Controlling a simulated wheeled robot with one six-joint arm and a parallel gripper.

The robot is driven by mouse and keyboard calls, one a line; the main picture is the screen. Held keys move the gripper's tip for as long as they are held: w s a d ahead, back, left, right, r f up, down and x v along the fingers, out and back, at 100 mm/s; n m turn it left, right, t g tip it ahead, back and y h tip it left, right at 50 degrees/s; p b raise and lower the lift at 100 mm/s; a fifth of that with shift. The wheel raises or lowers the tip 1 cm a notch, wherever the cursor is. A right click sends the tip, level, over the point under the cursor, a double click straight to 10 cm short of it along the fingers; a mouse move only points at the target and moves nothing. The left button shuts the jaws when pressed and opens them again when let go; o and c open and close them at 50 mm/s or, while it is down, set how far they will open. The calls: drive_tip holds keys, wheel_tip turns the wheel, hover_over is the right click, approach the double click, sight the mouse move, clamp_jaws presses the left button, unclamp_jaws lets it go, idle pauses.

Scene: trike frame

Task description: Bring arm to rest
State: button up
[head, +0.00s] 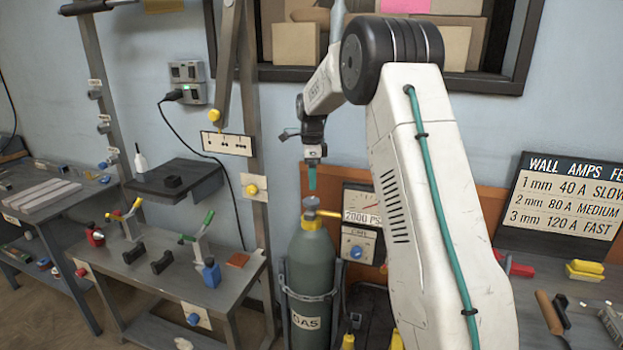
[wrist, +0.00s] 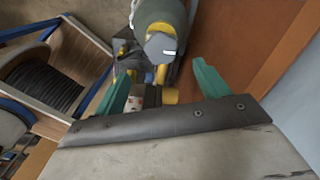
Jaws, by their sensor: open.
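My arm rises at the right of the head view and bends over at the black joint. My gripper (head: 312,176) hangs from it, pointing down, above the top of the gas cylinder (head: 312,262). In the wrist view my gripper (wrist: 160,82) shows two green fingers spread wide, with nothing held between them. The gas cylinder (wrist: 158,20) shows beyond the fingers in that view. A gap seems to lie between the fingertips and the cylinder's yellow valve (head: 311,203), though the exact distance is hard to judge.
A metal bench (head: 160,275) with clamps (head: 205,250) is at the left. A tool table (head: 585,290) lies at the right, below a wall amps sign (head: 563,197). In the wrist view a cable spool (wrist: 45,82) sits at the left.

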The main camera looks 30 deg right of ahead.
idle(0.3)
drive_tip(key=shift+n, duration=0.4)
drive_tip(key=shift+s+a+f+n, duration=0.1)
drive_tip(key=shift+s+f+n, duration=0.15)
drive_tip(key=shift+n, duration=0.45)
drive_tip(key=s+a+r+n, duration=0.3)
drive_tip(key=s+a+n, duration=0.4)
drive_tip(key=s, duration=0.7)
drive_tip(key=s+a+r+n+t, duration=0.1)
drive_tip(key=s+a+n, duration=0.6)
drive_tip(key=s, duration=0.8)
drive_tip(key=s+a+r+n, duration=0.4)
drive_tip(key=s+a+n, duration=0.3)
drive_tip(key=s, duration=0.8)
drive_tip(key=shift+s+a+r+n, duration=0.15)
drive_tip(key=shift+a+r+n, duration=0.2)
drive_tip(key=shift+n, duration=0.05)
